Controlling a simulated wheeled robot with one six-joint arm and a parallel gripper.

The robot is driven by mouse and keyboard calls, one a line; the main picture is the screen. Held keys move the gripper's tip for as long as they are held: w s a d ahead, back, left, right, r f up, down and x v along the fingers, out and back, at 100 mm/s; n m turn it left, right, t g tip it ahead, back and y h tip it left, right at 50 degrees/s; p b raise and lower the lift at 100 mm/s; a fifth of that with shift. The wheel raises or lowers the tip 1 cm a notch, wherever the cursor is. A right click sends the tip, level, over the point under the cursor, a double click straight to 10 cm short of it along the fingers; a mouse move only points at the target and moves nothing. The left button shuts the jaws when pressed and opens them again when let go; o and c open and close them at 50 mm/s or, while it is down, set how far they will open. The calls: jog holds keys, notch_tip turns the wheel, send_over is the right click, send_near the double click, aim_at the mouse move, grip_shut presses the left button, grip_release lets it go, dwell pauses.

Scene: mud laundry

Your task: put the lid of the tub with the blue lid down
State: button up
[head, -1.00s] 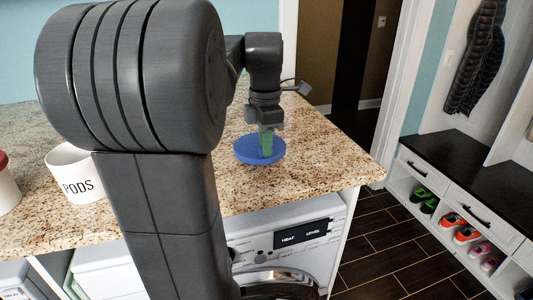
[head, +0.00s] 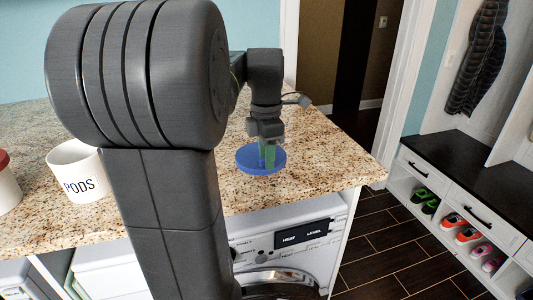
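The blue lid (head: 247,165) is a flat round disc, level, at the right end of the granite counter. My gripper (head: 267,154) points down at its middle, with the green fingers shut on the lid from above; the exact grip is hidden by the fingers. I cannot tell whether the lid's underside touches the counter or hangs just above it. A white tub marked PODS (head: 77,180) stands open and without a lid on the counter to the left, partly behind my arm.
A tub with a red lid (head: 6,187) stands at the left picture edge. The granite counter (head: 318,172) is clear around the blue lid, with its front edge and right corner close by. A washer (head: 290,240) is below.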

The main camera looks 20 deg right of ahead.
notch_tip(320, 180, up, 12)
jog(key=shift+r+p, duration=0.15)
jog(key=shift+p, duration=0.15)
dwell(0.3)
notch_tip(320, 180, down, 12)
jog(key=shift+b, duration=0.3)
jog(key=shift+r, duration=1.45)
